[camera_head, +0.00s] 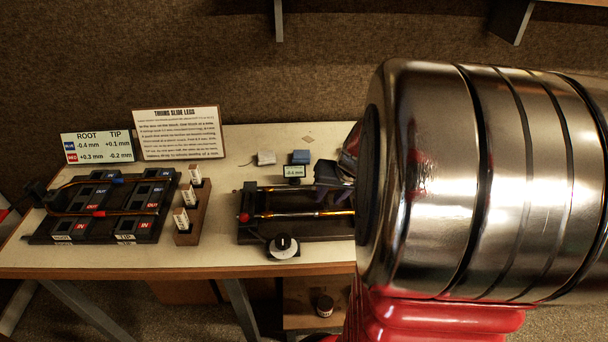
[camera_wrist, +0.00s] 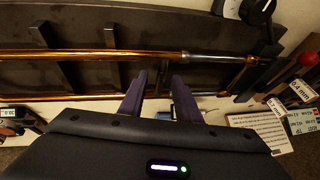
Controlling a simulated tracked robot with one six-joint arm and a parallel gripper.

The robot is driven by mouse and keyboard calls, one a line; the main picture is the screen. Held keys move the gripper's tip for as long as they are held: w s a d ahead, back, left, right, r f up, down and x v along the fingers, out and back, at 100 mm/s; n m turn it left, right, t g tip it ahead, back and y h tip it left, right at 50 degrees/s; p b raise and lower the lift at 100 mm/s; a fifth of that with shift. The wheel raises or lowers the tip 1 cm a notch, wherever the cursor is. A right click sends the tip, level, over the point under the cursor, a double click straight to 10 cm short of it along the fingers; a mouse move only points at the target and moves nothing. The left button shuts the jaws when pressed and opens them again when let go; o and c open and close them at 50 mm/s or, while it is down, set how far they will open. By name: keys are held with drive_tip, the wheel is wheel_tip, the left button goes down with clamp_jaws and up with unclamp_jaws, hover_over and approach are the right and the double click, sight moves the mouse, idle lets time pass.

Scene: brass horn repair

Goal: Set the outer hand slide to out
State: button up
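A dark rig (camera_head: 320,228) on the bench carries two long brass slide tubes (camera_head: 290,214), also in the wrist view (camera_wrist: 90,57). I cannot tell for certain whether these are the outer hand slide. Another U-shaped brass slide (camera_head: 67,212) lies on a black board (camera_head: 150,225) at left, with blue and red bands and OUT and IN labels. My gripper (camera_wrist: 159,76) is open, its two dark purple fingers apart over the rig's tubes. Nothing shows held between them, and contact with a tube cannot be told. My arm hides the rig's right end in the head view.
A black dial knob (camera_head: 283,247) stands at the rig's front, and a red ball (camera_head: 244,217) at its left end. A small display (camera_head: 293,171) reads -0.4 mm. A wooden block (camera_head: 187,235) holds white tagged pieces. Two cards (camera_head: 180,133) stand at the back.

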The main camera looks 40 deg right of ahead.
drive_tip(key=shift+c, duration=0.6)
clamp_jaws()
